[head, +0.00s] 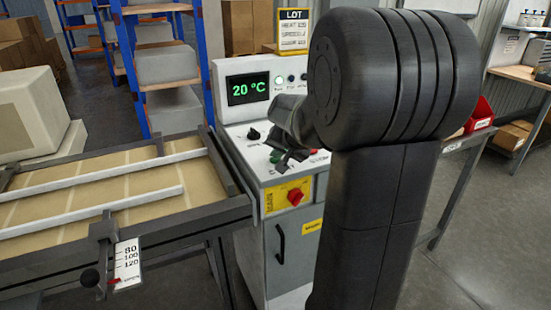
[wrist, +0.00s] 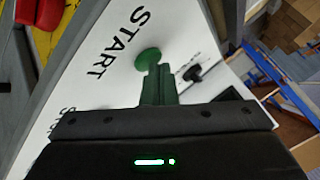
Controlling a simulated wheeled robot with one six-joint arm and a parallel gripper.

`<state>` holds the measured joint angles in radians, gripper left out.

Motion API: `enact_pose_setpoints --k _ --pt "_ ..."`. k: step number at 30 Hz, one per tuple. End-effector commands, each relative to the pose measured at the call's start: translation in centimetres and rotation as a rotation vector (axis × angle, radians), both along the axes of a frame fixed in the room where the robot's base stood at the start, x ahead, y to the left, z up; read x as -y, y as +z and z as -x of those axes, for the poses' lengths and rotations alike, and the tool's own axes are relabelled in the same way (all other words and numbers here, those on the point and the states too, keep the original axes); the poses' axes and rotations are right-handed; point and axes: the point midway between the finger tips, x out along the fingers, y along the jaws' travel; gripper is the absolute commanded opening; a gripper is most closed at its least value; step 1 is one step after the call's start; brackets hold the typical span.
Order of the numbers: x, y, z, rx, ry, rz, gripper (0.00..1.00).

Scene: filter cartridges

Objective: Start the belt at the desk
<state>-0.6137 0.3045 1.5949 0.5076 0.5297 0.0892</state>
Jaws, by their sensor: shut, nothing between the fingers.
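The control desk (head: 285,262) stands in the middle of the head view, with a white sloped panel and a display (head: 248,88) reading 20 °C. The round green button (wrist: 147,58) beside the word START shows in the wrist view. My gripper (head: 283,161) is shut and empty, low over the panel. In the wrist view its fingertips (wrist: 159,68) overlap the lower right edge of the green button; I cannot tell if they touch it. The belt (head: 105,187) lies left of the desk, tan with pale guide rails.
A red knob on a yellow plate (head: 295,197) is on the desk's front. A sign headed LOT (head: 293,31) stands on top of the desk. A scale plate (head: 127,265) hangs at the belt's near edge. Blue-framed shelves (head: 127,72) stand behind. Open floor lies at right.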

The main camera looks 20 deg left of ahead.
Motion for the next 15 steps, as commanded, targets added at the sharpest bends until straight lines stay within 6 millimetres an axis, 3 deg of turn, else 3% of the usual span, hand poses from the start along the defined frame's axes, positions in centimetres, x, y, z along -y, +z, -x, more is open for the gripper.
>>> enact_pose_setpoints --k 9,15 --pt "0.0 1.6 0.0 -0.001 0.001 0.0 0.0" --pt "0.0 1.6 0.0 -0.001 0.001 0.0 0.0"
